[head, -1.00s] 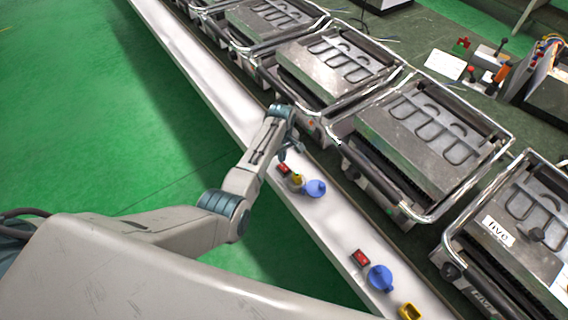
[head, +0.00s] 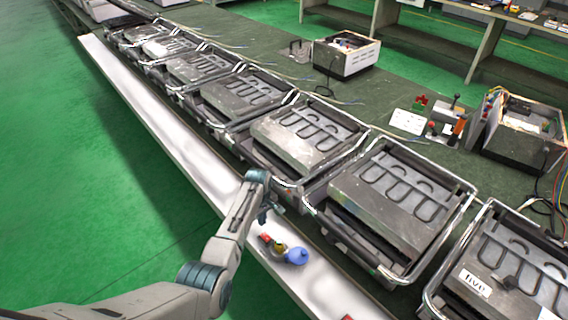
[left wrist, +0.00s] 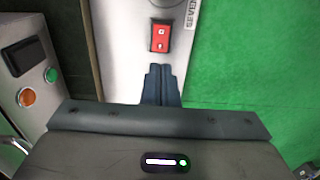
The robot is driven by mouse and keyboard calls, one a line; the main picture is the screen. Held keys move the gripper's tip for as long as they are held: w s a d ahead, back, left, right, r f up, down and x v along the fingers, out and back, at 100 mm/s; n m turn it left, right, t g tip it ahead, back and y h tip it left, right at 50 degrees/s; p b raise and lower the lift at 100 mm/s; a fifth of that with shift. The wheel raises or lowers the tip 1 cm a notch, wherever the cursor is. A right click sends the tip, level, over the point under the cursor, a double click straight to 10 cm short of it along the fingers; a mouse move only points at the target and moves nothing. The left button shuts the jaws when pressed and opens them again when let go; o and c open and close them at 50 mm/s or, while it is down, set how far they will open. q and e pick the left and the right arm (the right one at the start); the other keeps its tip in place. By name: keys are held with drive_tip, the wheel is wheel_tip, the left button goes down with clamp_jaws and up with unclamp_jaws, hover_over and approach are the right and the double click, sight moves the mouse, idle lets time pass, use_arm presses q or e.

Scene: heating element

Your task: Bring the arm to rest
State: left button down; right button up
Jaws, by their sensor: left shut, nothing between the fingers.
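My left arm comes in from the lower left of the head view, stretched forward over the white ledge. My left gripper (head: 267,213) is shut and empty, just above a red switch (head: 265,238). In the left wrist view the closed dark fingers (left wrist: 161,85) point at the red rocker switch (left wrist: 160,37), close to it; whether they touch it I cannot tell. A blue knob (head: 296,256) and a small yellowish part (head: 280,247) sit beside the switch on the ledge. My right gripper is not in view.
A row of grill-like heating units (head: 308,136) with metal frames runs along the dark bench right of the white ledge (head: 170,135). An electrical box (head: 345,55) and wired parts (head: 523,130) stand behind. The green floor (head: 70,190) at left is clear.

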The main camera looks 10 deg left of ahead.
use_arm(q)
drive_tip(key=s+a+m+t, duration=0.1)
drive_tip(key=s+a+m, duration=0.25)
drive_tip(key=s, duration=0.65)
drive_tip(key=s+a+m+t, duration=0.15)
drive_tip(key=s+a, duration=0.25)
drive_tip(key=s, duration=0.7)
drive_tip(key=s+r+m+t, duration=0.1)
drive_tip(key=s+r+m, duration=0.5)
drive_tip(key=s+r, duration=1)
drive_tip(key=s+a+f+g, duration=0.1)
drive_tip(key=s+a+f, duration=0.1)
drive_tip(key=f, duration=1.5)
drive_tip(key=s+a+f, duration=0.1)
drive_tip(key=f, duration=1.6)
drive_tip(key=s+a+f+g, duration=0.1)
drive_tip(key=s+f, duration=1.6)
drive_tip(key=s, duration=0.1)
drive_tip(key=shift+s+a+f+y, duration=0.2)
drive_tip(key=shift+y, duration=0.2)
